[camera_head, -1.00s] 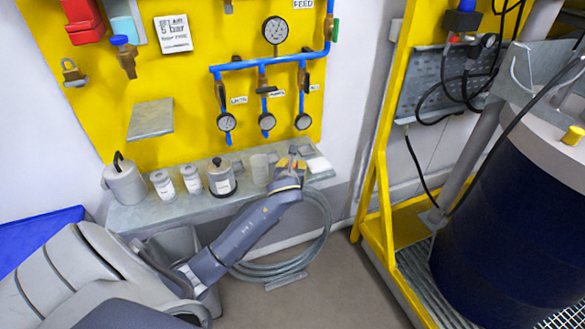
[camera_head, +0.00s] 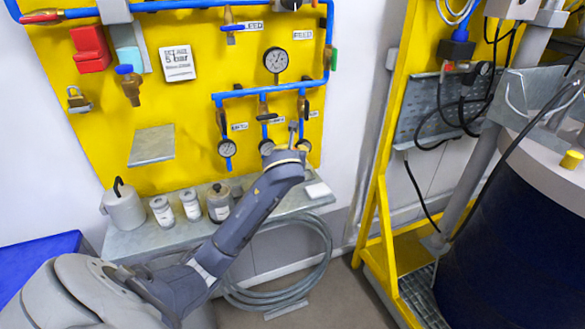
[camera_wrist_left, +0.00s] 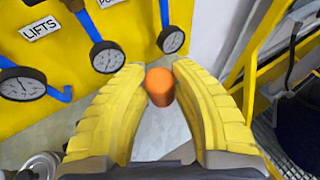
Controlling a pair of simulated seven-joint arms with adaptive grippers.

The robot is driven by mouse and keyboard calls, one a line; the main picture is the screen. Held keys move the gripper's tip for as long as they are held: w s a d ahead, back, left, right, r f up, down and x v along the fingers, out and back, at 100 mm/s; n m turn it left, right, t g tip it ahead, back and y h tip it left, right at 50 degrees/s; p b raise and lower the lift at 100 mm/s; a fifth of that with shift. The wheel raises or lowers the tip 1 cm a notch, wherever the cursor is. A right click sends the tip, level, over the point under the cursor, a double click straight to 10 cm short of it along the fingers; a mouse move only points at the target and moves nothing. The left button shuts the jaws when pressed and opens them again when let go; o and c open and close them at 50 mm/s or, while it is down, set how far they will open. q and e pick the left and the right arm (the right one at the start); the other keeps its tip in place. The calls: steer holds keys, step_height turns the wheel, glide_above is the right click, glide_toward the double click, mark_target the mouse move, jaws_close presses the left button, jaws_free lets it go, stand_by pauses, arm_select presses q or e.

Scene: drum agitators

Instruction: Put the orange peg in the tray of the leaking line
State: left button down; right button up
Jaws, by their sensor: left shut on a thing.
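My left gripper (camera_head: 297,135) is raised in front of the yellow board, near the middle and right gauges. In the left wrist view its yellow fingers (camera_wrist_left: 162,85) are shut on the orange peg (camera_wrist_left: 160,87), whose rounded end shows between the tips. The peg is too small to make out in the head view. Three lines with gauges hang from the blue pipe: left gauge (camera_head: 227,148), middle gauge (camera_head: 266,147) and right gauge (camera_head: 304,146). Their needles are too small to read, and I cannot tell which line leaks. I cannot clearly identify a tray. My right gripper is not in view.
A grey shelf (camera_head: 140,240) below the board holds a lidded can (camera_head: 124,208), small jars (camera_head: 162,211) and a dark-topped jar (camera_head: 219,201). A plate (camera_head: 152,145) juts from the board. A coiled hose (camera_head: 318,262) hangs below; a yellow frame (camera_head: 376,190) and blue drum (camera_head: 515,230) stand right.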

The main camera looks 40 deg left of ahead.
arm_select(q)
step_height(320, 180, up, 3)
steer(key=shift+f, duration=0.2)
steer(key=shift+d+f, duration=0.2)
steer(key=shift+d, duration=0.2)
steer(key=s+d+f+n+g+y, duration=0.45)
steer(key=d+f, duration=0.25)
steer(key=f, duration=0.6)
steer(key=s+a+r+n+g+y, duration=0.2)
steer(key=s+n+g, duration=0.2)
steer(key=s+n, duration=0.1)
steer(key=shift+m, duration=0.25)
steer(key=w+a, duration=0.3)
steer(key=a, duration=0.2)
steer(key=w+a+f, duration=0.1)
steer(key=w+a, duration=0.3)
steer(key=a, duration=0.1)
steer(key=w+a, duration=0.3)
steer(key=a, duration=0.2)
steer(key=shift+w+a+f, duration=0.35)
steer(key=shift+a+f, duration=0.05)
steer(key=shift+f, duration=2.2)
steer(key=shift+w+a+f, duration=0.15)
steer(key=shift+a+f, duration=0.05)
steer(key=shift+a, duration=0.05)
steer(key=shift+w+f, duration=0.1)
